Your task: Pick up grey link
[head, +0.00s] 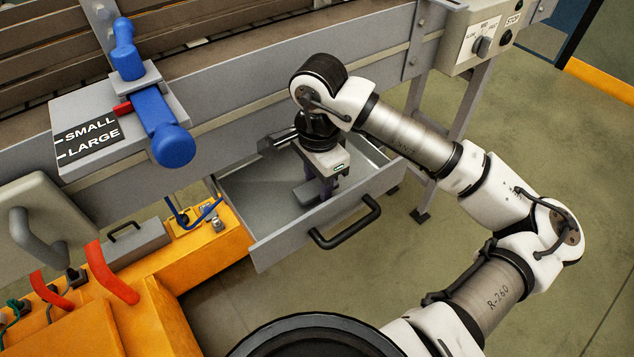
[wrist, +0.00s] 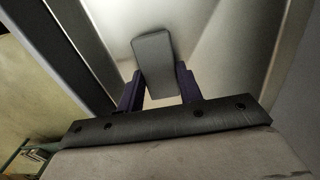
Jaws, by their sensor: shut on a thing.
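The grey link (wrist: 154,62) is a flat grey bar with rounded corners. In the wrist view it sits between the two dark purple fingers of my gripper (wrist: 160,92), which are shut on it. In the head view the link (head: 305,193) shows as a small grey piece low inside the open drawer (head: 285,226), beside my gripper (head: 318,190). My gripper points down into the drawer. I cannot tell whether the link touches the drawer floor.
The drawer's black handle (head: 346,224) faces the front. The conveyor side (head: 245,110) stands behind and above the drawer. A blue lever (head: 163,130) with a SMALL/LARGE plate (head: 92,140) is at upper left. An orange base (head: 215,240) lies left of the drawer. Open floor (head: 400,300) is in front.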

